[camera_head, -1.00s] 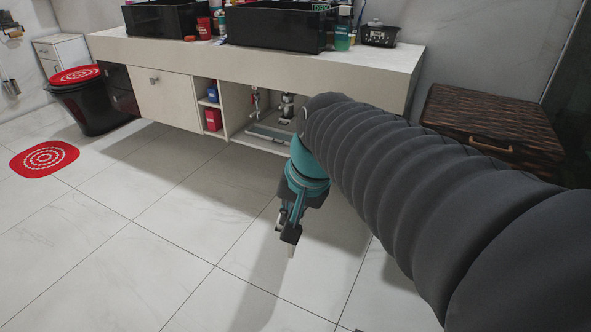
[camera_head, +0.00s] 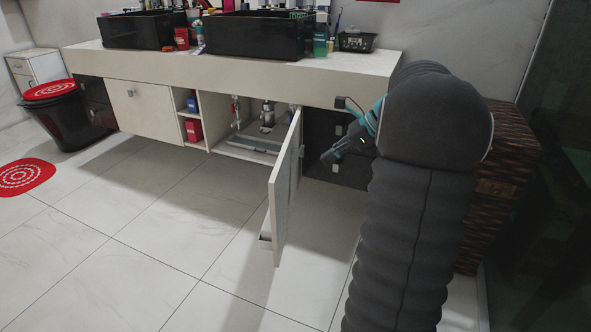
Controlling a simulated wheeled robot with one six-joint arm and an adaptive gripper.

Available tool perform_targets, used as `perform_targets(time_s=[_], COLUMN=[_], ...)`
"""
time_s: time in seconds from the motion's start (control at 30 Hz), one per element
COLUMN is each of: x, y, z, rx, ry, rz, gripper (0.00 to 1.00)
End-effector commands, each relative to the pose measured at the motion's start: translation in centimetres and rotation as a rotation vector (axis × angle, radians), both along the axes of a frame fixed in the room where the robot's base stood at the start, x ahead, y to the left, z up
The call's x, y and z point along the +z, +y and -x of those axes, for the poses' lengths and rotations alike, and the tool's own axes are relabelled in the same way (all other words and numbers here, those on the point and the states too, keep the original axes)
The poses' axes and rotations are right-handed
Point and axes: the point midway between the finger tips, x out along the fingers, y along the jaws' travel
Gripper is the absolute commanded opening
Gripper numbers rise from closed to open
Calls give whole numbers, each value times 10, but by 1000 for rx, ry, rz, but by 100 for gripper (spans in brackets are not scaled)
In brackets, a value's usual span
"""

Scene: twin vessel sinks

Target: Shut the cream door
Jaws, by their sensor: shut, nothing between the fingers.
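The cream door (camera_head: 284,200) stands open below the counter. It swings out toward me from the right side of an open cabinet compartment (camera_head: 245,140). A small ledge-like piece sticks out at its lower left; I cannot tell what it is. My gripper (camera_head: 329,157) is shut and empty. It is to the right of the door's upper part, in front of dark drawers, with its fingers pointing left and down. A gap shows between the fingertips and the door in the picture; the depth between them is hard to tell.
Dark drawers (camera_head: 335,165) are right of the compartment. Another cream door (camera_head: 145,110) is closed at the left. Black sinks (camera_head: 258,36) stand on the counter (camera_head: 350,66). A woven chest (camera_head: 510,150) is behind my arm. The floor left of the open door is clear.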

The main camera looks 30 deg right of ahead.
Motion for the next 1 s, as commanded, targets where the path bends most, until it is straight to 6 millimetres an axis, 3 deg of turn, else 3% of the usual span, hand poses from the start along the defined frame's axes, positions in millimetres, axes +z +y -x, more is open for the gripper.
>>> perform_targets(time_s=[0.6, 0.8, 1.0], x=[-73, -70, -69], y=[57, 78, 86], z=[-43, -60, -66], rx=[4, 4, 1], ry=[2, -1, 0], rz=[-1, 0, 1], gripper=[0, 0, 0])
